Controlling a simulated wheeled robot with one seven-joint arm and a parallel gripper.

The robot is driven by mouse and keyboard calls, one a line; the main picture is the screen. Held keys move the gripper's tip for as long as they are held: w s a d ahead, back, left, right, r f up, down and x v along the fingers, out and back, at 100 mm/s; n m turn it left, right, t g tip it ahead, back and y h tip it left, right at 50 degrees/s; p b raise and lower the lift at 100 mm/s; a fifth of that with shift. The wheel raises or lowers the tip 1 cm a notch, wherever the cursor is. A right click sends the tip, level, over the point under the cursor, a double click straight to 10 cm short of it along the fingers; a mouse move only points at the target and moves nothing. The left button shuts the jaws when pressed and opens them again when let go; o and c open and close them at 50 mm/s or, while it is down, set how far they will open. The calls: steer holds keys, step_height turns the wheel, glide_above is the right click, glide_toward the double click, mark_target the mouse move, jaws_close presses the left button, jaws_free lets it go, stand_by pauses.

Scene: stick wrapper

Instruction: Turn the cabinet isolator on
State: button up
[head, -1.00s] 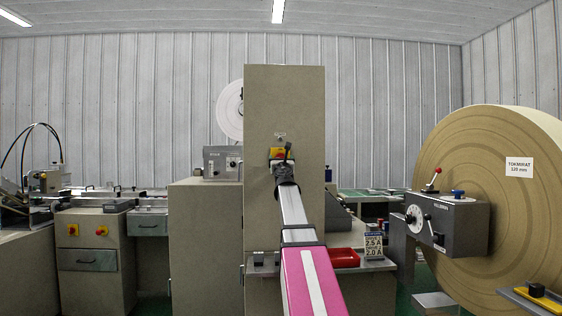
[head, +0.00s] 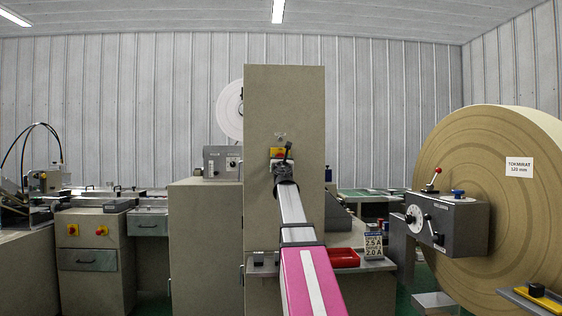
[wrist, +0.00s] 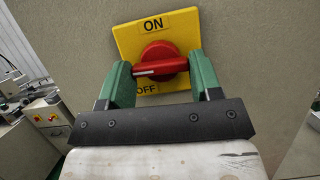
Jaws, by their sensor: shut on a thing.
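The cabinet isolator is a red rotary knob (wrist: 163,57) on a yellow plate (wrist: 127,38) marked ON at the top and OFF at the bottom. The knob's bar lies nearly level in the wrist view, its white mark pointing left. My gripper (wrist: 158,64) has its green fingers on either side of the knob, shut on the bar's two ends. In the head view the yellow plate (head: 277,153) shows high on the tall beige cabinet (head: 284,100), and my gripper and wrist partly hide the knob.
A red tray (head: 344,258) and a small number sign (head: 374,245) sit on a low shelf right of my arm. A large paper roll (head: 520,220) with a grey control box (head: 448,222) stands at the right. Machine cabinets (head: 95,260) stand at the left.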

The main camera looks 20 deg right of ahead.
steer(key=shift+m, duration=0.3)
steer(key=shift+a+r+m+g+h, duration=0.1)
steer(key=shift+m+g+h, duration=0.95)
steer(key=shift+m, duration=2.4)
steer(key=shift+a+r+m+g+h, duration=0.15)
steer(key=shift+m+g+h, duration=0.4)
steer(key=shift+m+g, duration=1.9)
steer(key=shift+a+r+m+g+h, duration=0.15)
steer(key=shift+m+h, duration=0.65)
steer(key=shift+m, duration=3.7)
steer(key=shift+d+f, duration=0.1)
steer(key=o, duration=0.9)
